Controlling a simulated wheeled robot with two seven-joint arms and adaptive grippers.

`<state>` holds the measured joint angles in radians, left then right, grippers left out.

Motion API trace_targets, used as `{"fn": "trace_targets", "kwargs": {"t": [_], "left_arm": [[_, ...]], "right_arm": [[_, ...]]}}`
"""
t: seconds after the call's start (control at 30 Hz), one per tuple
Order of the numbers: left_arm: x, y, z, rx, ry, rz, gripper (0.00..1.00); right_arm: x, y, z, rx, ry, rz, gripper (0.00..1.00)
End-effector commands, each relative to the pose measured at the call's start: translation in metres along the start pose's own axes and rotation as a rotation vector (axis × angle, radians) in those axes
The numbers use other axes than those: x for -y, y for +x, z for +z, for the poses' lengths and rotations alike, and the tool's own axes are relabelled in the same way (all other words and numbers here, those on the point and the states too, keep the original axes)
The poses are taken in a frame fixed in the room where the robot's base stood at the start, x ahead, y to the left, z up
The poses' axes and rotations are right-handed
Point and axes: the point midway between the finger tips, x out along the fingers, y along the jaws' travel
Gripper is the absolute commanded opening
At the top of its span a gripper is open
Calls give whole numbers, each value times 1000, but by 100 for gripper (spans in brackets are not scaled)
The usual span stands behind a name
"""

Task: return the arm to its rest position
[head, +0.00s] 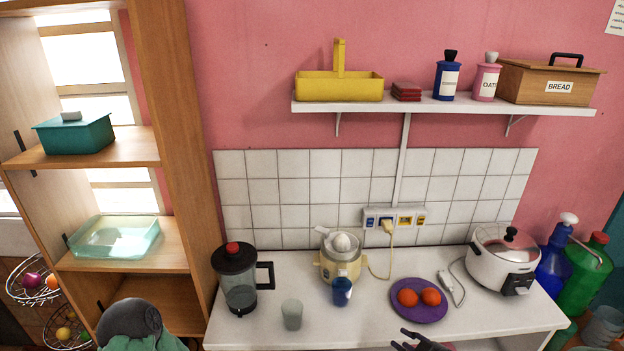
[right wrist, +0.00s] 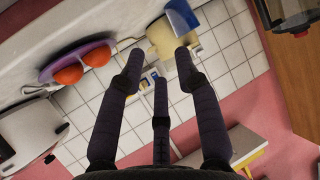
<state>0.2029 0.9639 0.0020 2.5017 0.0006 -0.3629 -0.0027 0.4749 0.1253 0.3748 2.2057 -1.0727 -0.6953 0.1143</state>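My right gripper (head: 420,341) shows at the bottom edge of the head view, in front of the counter's front edge, with only its dark fingers in sight. In the right wrist view its fingers (right wrist: 158,68) are spread apart, with nothing held between them. The purple plate (head: 419,314) with two orange-red fruits lies on the counter just beyond the fingers.
The white counter (head: 375,333) holds a blender (head: 238,285), a grey cup (head: 292,314), a blue cup (head: 341,291), a juicer (head: 341,262) and a white cooker (head: 503,262). A wooden shelf unit (head: 178,120) stands at left. A wall shelf (head: 430,104) hangs above.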

Motion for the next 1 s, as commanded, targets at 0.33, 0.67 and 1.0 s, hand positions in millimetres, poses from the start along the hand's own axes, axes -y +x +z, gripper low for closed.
{"fn": "trace_targets", "kwargs": {"t": [0.33, 0.67, 1.0], "left_arm": [[0, 0, 1, 2, 0, 0, 40], [0, 0, 1, 2, 0, 0, 40], [0, 0, 1, 2, 0, 0, 40]], "right_arm": [[27, 29, 52, 130, 178, 0, 33], [102, 51, 164, 460, 476, 10, 33], [196, 20, 271, 861, 712, 54, 33]]}}
